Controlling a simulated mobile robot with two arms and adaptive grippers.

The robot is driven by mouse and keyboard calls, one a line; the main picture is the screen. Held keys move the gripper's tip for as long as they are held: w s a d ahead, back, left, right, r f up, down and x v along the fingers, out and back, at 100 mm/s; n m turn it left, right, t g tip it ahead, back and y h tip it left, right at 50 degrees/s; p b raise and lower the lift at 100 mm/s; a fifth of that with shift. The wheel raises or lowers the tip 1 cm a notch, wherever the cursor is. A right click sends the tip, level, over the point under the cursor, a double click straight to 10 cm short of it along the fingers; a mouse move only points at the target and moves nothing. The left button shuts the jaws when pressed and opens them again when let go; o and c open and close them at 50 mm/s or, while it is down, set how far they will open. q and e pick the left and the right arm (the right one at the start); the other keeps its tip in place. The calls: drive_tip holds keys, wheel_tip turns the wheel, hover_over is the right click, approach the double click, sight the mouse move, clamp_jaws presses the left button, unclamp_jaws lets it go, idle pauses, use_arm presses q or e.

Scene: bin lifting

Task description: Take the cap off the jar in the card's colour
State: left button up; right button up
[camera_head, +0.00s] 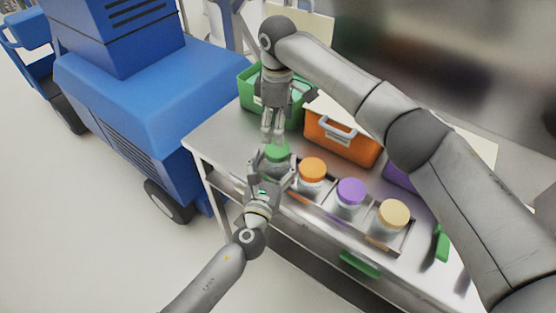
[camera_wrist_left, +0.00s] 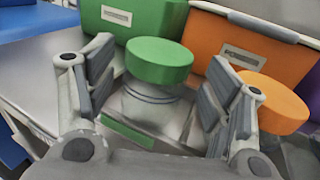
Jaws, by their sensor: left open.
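The green-capped jar (camera_head: 277,155) is at the left end of the row, its clear body partly hidden in the head view. In the left wrist view its green cap (camera_wrist_left: 159,60) is on the glass body (camera_wrist_left: 150,103). My left gripper (camera_head: 270,165) is open, its fingers on either side of the jar with visible gaps. My right gripper (camera_head: 273,138) points down above the green cap, its fingers close together; the wrist view does not show it. The orange (camera_head: 313,170), purple (camera_head: 351,191) and cream (camera_head: 394,214) caps sit on the other jars. I cannot identify a colour card.
A green bin (camera_head: 246,88), an orange bin (camera_head: 340,145) and a partly hidden purple bin (camera_head: 398,178) stand behind the jars on the metal table (camera_head: 215,137). A blue vehicle (camera_head: 150,95) is at left. My right arm crosses above the bins.

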sight(274, 160)
use_arm(q)
drive_tip(key=x, duration=0.2)
drive_tip(key=shift+w, duration=0.35)
use_arm(e)
drive_tip(key=shift+w, duration=0.15)
use_arm(q)
drive_tip(key=shift+w+d+r, duration=0.1)
drive_tip(key=shift+w, duration=0.25)
use_arm(e)
drive_tip(key=shift+s+a+r, duration=0.1)
drive_tip(key=shift+s+a, duration=0.05)
drive_tip(key=shift+s, duration=0.1)
use_arm(q)
drive_tip(key=shift+w, duration=0.1)
use_arm(e)
drive_tip(key=shift+w, duration=0.1)
use_arm(q)
drive_tip(key=shift+c, duration=0.2)
